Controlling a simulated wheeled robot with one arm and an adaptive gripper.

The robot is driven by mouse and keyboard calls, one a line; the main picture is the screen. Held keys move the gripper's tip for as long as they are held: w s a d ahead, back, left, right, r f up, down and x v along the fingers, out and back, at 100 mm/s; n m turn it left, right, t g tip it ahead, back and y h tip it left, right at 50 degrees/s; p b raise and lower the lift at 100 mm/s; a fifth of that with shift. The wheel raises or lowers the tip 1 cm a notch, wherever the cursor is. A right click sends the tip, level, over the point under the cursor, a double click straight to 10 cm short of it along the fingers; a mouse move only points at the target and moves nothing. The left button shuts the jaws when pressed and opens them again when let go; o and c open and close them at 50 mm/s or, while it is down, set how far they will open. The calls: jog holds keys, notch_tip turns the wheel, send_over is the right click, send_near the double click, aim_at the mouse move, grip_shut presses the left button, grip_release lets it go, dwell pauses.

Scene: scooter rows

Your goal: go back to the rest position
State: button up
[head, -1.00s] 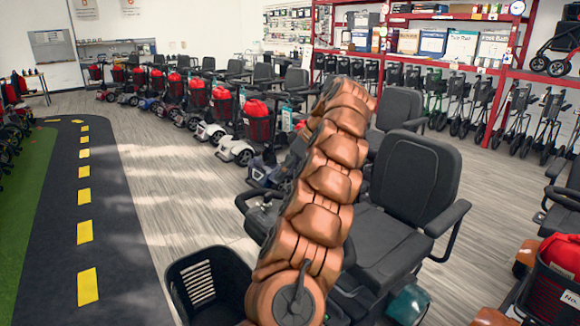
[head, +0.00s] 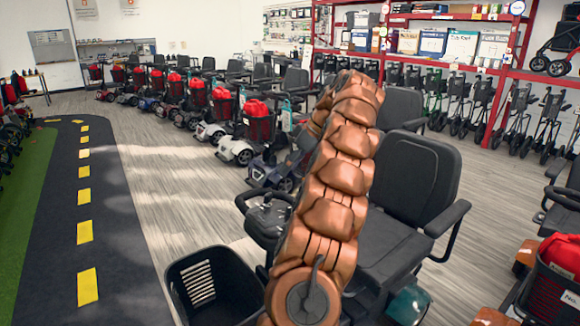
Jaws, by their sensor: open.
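My copper-coloured segmented arm (head: 330,190) rises from the bottom middle of the head view to about the height of the shelves. Its upper part bends over, and a further part shows behind it at the left. My gripper is not in view. The arm covers part of a black-seated scooter (head: 415,180) behind it. No object is seen held.
A black basket (head: 215,290) is at the bottom, left of my arm. A scooter with a red bag (head: 563,258) is at the lower right. A scooter row with red bags (head: 258,120) stands beyond. Grey floor (head: 180,200) and a dark path (head: 110,230) lie clear at left.

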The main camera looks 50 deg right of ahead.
dwell(0.4)
jog(key=w+a+r+g+y+p, duration=0.1)
jog(key=w+a+r+g+p, duration=0.1)
jog(key=a, duration=1.2)
jog(key=w+a+r+g+y+p, duration=0.1)
jog(key=w+a+r+p, duration=0.15)
jog(key=a, duration=1.15)
jog(key=s+a+g+h+p, duration=0.1)
jog(key=s+a, duration=0.3)
jog(key=a, duration=0.2)
jog(key=s+a+g+h, duration=0.1)
jog(key=s+a, duration=0.4)
jog(key=a, duration=0.2)
jog(key=s+a+f+m+h+p, duration=0.1)
jog(key=s+f, duration=0.2)
jog(key=s, duration=0.4)
jog(key=s+a+f+m+g+h+p, duration=0.1)
jog(key=s+a+f, duration=0.1)
jog(key=s, duration=0.5)
jog(key=s+a+f+g+h+p, duration=0.1)
jog(key=s+a+f+p, duration=0.1)
jog(key=s, duration=0.5)
jog(key=shift+s+a+f+m, duration=0.3)
jog(key=shift+f+m, duration=0.1)
jog(key=shift+f, duration=0.5)
